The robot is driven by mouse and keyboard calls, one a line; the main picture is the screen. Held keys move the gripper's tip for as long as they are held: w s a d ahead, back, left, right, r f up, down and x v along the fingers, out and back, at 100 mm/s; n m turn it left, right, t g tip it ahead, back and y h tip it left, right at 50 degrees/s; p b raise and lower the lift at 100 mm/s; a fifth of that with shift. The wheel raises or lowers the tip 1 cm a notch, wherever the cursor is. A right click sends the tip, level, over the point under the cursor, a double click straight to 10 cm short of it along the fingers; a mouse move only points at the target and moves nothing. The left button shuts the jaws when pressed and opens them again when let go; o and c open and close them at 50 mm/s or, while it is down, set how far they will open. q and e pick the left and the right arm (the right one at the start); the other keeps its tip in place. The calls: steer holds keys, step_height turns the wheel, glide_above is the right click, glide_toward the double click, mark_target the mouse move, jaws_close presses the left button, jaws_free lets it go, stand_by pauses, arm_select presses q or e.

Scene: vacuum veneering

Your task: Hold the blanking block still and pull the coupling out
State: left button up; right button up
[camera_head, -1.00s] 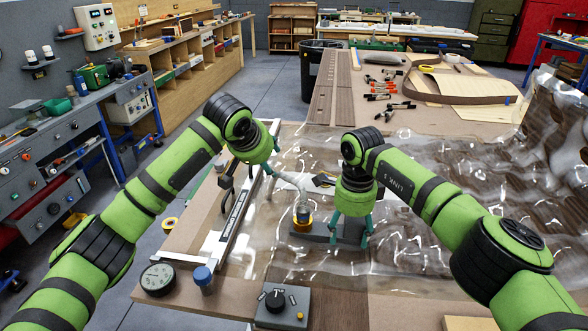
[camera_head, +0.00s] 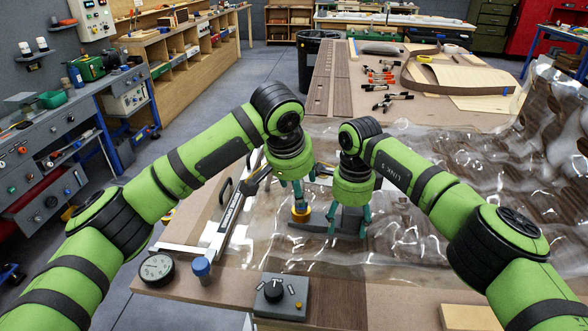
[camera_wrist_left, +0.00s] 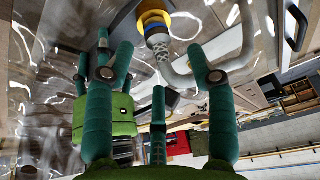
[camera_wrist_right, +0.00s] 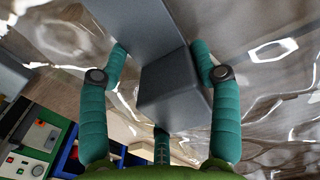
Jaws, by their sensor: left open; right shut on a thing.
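The blanking block (camera_head: 322,229) is a dark grey slab lying on the clear film. My right gripper (camera_head: 347,220) is shut on its raised grey end, which shows between the fingers in the right wrist view (camera_wrist_right: 172,90). A yellow ring (camera_head: 300,212) sits at the block's other end. The coupling (camera_wrist_left: 158,42), a grey ribbed piece, stands in this ring with a pale hose (camera_wrist_left: 205,80) bending away from it. My left gripper (camera_head: 297,192) is open, close above the coupling, its fingers pointing down. In the left wrist view the coupling lies ahead of the fingertips, apart from them.
Both grippers are close together. Clear wrinkled film (camera_head: 420,240) covers the table to the right. A metal rail (camera_head: 228,215) runs along the left.

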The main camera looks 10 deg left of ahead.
arm_select(q)
steer(key=shift+x, duration=1.95)
arm_select(e)
steer(key=shift+f, duration=0.1)
arm_select(q)
steer(key=c, duration=1.1)
jaws_close()
steer(key=shift+w+r, duration=0.1)
steer(key=shift+r, duration=0.15)
steer(key=shift+r, duration=1.7)
